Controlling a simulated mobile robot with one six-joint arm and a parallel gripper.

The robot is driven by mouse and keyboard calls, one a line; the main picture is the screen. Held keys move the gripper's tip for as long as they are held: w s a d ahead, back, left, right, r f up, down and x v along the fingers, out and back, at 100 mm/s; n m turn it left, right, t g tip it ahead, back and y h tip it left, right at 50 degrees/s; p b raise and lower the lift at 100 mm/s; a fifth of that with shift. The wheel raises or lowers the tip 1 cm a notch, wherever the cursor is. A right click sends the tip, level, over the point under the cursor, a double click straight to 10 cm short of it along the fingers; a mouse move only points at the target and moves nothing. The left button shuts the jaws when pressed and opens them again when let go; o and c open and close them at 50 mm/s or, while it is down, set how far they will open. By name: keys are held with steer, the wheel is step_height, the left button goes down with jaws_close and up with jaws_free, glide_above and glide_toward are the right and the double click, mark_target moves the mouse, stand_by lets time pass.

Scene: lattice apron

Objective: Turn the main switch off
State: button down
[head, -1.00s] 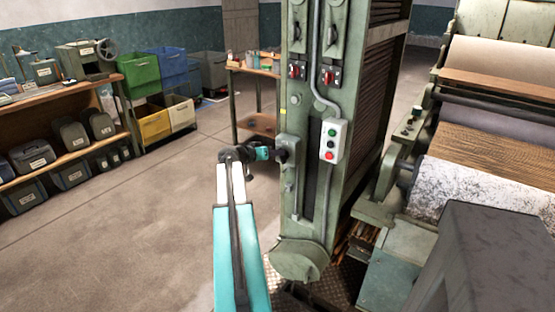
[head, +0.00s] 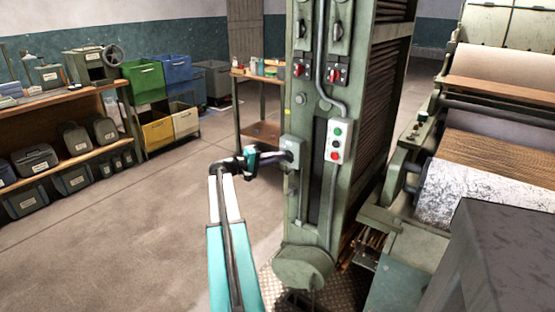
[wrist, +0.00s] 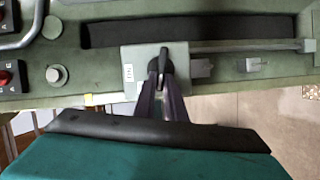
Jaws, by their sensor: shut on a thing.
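The main switch looks to be the small grey-green box (head: 293,150) on the front of the green machine column. In the wrist view the box (wrist: 179,53) carries a black lever (wrist: 162,58) and a small white label too small to read. My gripper (wrist: 161,84) is shut on the lever, its two dark fingers on either side of it. In the head view my gripper (head: 282,159) reaches the box from the left, and its fingertips and the lever are hard to make out there.
A white button box (head: 338,142) with green and red buttons sits just right of the switch. Two red rotary switches (head: 318,72) are higher on the column. A roller machine (head: 490,140) stands at right, shelves (head: 70,165) at left. Floor at left is clear.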

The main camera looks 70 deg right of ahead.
steer(key=shift+s+f+n+g+h, duration=0.15)
steer(key=shift+f+n+g+h, duration=0.2)
steer(key=shift+n, duration=0.65)
steer(key=c, duration=1.8)
jaws_free()
steer(key=shift+d, duration=0.1)
steer(key=b+v, duration=0.1)
steer(key=v, duration=1.3)
